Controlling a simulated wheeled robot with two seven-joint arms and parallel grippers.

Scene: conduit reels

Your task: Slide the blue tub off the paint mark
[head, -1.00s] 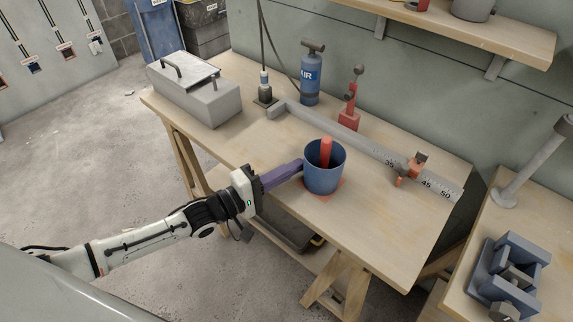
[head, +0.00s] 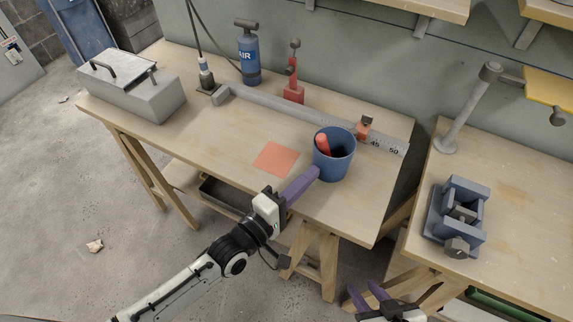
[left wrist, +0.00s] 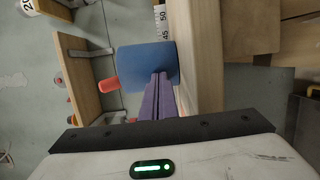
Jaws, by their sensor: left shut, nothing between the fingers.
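The blue tub (head: 334,168) stands upright on the workbench, with a red object (head: 323,145) leaning inside it. The orange-red square paint mark (head: 274,158) lies bare to the left of the tub, with a strip of wood between them. My left gripper (head: 314,173) is shut and empty, its purple fingertips against or very close to the tub's near left side. In the left wrist view the shut fingers (left wrist: 158,80) point at the tub (left wrist: 146,62). My right gripper (head: 367,294) is at the bottom edge with its fingers apart, away from the tub.
A long steel rule (head: 285,117) with an orange slider (head: 363,128) lies behind the tub. A grey toolbox (head: 140,92), blue air bottle (head: 248,58) and red stand (head: 293,85) are further left. A second bench holds a vise (head: 457,216).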

